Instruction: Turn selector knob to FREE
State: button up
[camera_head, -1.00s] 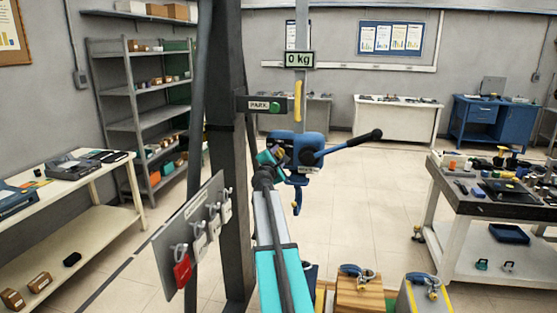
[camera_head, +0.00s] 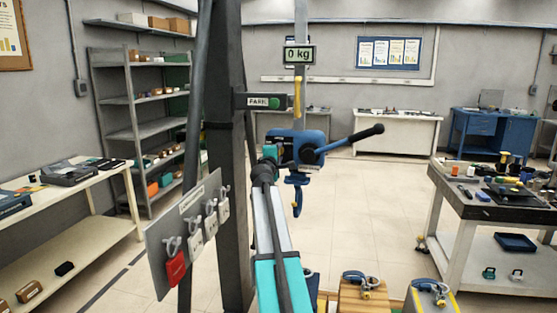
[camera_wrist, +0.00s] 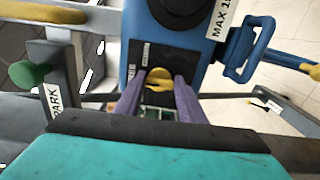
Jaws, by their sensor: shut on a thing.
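The blue hoist (camera_head: 312,138) hangs at the middle of the head view, with a black-gripped lever pointing up and right. In the wrist view its blue body (camera_wrist: 200,62) fills the upper middle. The yellow selector knob (camera_wrist: 159,77) sits on its face, with a yellow part reaching right. My gripper (camera_wrist: 160,92) has its purple fingers on both sides of the knob, shut on it. Small labels beside the knob are too small to read. In the head view my gripper (camera_head: 270,153) is against the hoist's left side and the knob is hidden.
A dark post (camera_head: 226,190) with a green PARK button (camera_head: 274,102) stands close left of my arm. A tag board (camera_head: 190,235) hangs left of it. A "0 kg" display (camera_head: 298,55) is above the hoist.

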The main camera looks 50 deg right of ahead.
dwell(0.4)
jog(key=o, duration=1)
jog(key=shift+o, duration=0.2)
jog(key=shift+s+a, duration=0.1)
jog(key=shift+a, duration=0.05)
jog(key=b+v, duration=0.2)
jog(key=v, duration=1.1)
jog(key=shift+a+b, duration=0.25)
jog(key=shift+b, duration=0.1)
jog(key=shift+s, duration=0.1)
